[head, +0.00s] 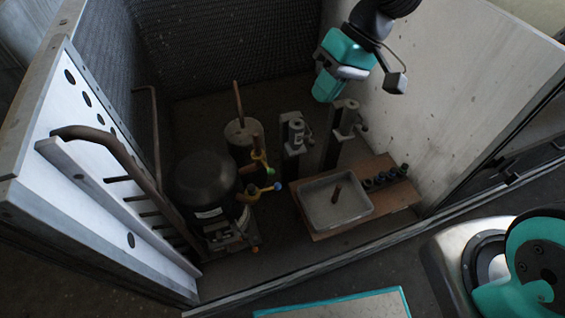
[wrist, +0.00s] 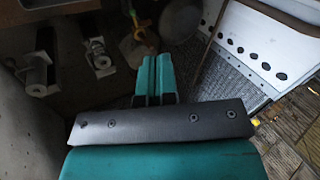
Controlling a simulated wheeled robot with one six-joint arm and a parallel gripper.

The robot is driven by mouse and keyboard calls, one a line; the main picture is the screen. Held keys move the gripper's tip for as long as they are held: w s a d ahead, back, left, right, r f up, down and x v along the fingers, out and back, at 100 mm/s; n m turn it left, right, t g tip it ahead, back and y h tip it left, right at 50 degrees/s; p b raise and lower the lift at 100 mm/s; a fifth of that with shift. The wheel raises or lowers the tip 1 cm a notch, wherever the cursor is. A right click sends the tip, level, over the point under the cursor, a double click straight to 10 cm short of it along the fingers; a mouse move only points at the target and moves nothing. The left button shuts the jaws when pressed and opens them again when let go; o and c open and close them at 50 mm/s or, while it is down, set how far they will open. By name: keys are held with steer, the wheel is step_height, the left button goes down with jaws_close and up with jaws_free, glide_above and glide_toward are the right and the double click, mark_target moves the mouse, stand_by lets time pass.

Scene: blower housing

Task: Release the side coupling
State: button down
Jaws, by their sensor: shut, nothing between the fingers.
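A black domed compressor (head: 203,182) stands at the left of the housing floor. Brass and yellow fittings with a green end (head: 242,171) and a blue end (head: 277,186) stick out on its right side. I cannot tell which of them is the side coupling. In the wrist view a small yellowish fitting (wrist: 139,34) shows just beyond the fingers, dim and partly unclear. My gripper (head: 326,90) hangs high at the back right, above and apart from the fittings. In the wrist view its two teal fingers (wrist: 154,62) are together with nothing between them.
A grey tray (head: 358,216) with a small brown piece sits on a wooden board (head: 403,190) beside several dark caps. Two upright clamp stands (head: 291,150) (head: 340,135) and a grey cylinder (head: 244,133) stand behind. A copper pipe (head: 120,152) runs along the perforated left panel (head: 75,120).

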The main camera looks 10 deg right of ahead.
steer(key=w+d+f+m+y, duration=0.1)
steer(key=w+f, duration=0.2)
steer(key=f, duration=0.2)
steer(key=w+d+f, duration=0.1)
steer(key=w+f, duration=0.2)
steer(key=f, duration=0.2)
steer(key=m+y+b, duration=0.1)
glide_toward(267, 167)
step_height(267, 167, down, 5)
steer(key=d, duration=0.2)
steer(key=shift+g, duration=0.3)
steer(key=a, duration=0.1)
steer(key=s+a+f, duration=0.1)
steer(key=a, duration=0.2)
steer(key=shift+s+f, duration=0.15)
steer(key=shift+s, duration=0.2)
steer(key=shift+s+a, duration=0.8)
steer(key=shift+a, duration=0.05)
steer(key=shift+d, duration=0.1)
